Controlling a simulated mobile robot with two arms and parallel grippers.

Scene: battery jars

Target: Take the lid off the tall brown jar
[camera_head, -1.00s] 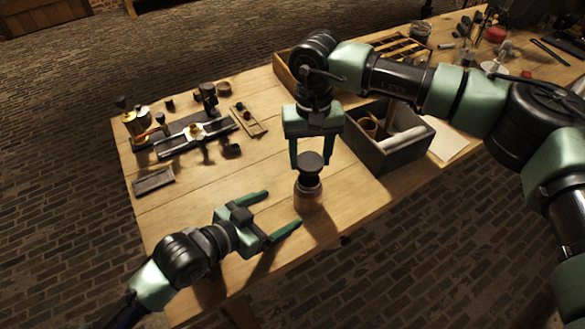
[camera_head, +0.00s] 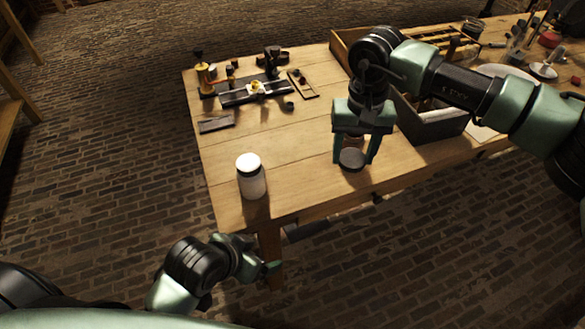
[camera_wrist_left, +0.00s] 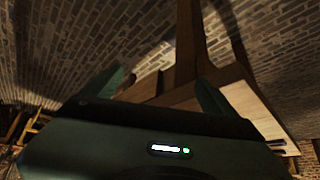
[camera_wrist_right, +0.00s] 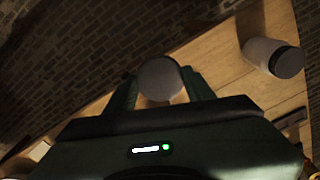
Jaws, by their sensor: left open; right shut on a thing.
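My right gripper (camera_head: 355,158) is shut, pointing down over the table's front part, on a dark round thing (camera_head: 351,160), which looks like a lid. It also shows as a grey disc (camera_wrist_right: 160,78) between the fingers in the right wrist view. A small brown patch shows just above the disc in the head view; I cannot tell whether it is the tall brown jar, which I do not see clearly. My left gripper (camera_wrist_left: 165,88) is open and empty, its fingers apart. In the head view it is low, off the table's front edge.
A pale jar (camera_head: 252,183) with a dark band near its top stands on the front left of the table (camera_head: 305,165). A dark box (camera_head: 440,125) is right of my right gripper. A metal fixture (camera_head: 250,92) and a small dark tray (camera_head: 216,124) lie further back.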

